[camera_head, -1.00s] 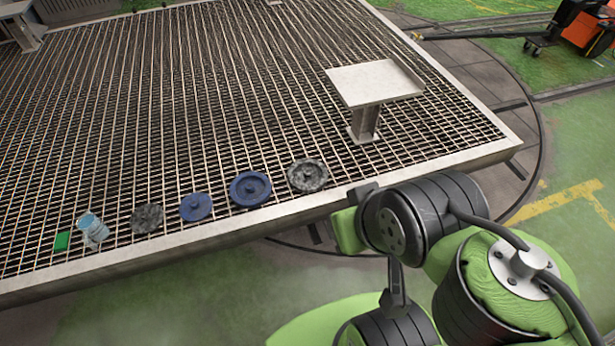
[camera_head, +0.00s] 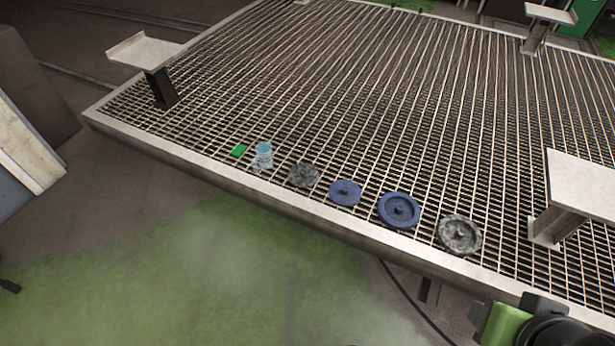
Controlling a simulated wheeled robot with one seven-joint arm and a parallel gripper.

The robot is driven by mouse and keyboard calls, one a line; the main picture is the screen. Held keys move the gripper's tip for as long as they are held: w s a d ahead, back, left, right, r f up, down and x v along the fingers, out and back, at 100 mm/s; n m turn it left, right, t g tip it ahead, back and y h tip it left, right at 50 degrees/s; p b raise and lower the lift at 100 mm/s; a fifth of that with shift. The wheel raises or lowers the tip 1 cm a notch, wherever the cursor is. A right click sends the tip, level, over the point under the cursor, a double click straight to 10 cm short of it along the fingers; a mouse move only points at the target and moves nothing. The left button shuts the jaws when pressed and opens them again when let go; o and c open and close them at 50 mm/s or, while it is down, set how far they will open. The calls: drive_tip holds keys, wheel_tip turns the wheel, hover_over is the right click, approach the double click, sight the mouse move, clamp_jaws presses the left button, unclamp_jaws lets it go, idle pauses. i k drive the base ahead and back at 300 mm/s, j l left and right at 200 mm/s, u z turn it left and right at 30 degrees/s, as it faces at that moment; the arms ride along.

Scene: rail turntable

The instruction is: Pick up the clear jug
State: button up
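The clear jug (camera_head: 263,156) is a small, pale-blue see-through vessel. It stands on the metal grating (camera_head: 330,90) near its front edge, left of the middle of the view. A small green block (camera_head: 239,150) lies just left of it and a dark grey mottled disc (camera_head: 303,175) lies to its right. Part of my green and black arm shows at the bottom right corner, far from the jug. My gripper's fingertips cannot be made out.
Two blue discs (camera_head: 345,192) (camera_head: 398,210) and a grey mottled disc (camera_head: 460,234) continue the row to the right. Raised plates on posts stand at the left (camera_head: 145,50) and right (camera_head: 580,185). A pale rim (camera_head: 300,207) edges the grating. Green floor lies in front.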

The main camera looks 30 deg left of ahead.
sight(264, 155)
drive_tip(key=u, duration=1.5)
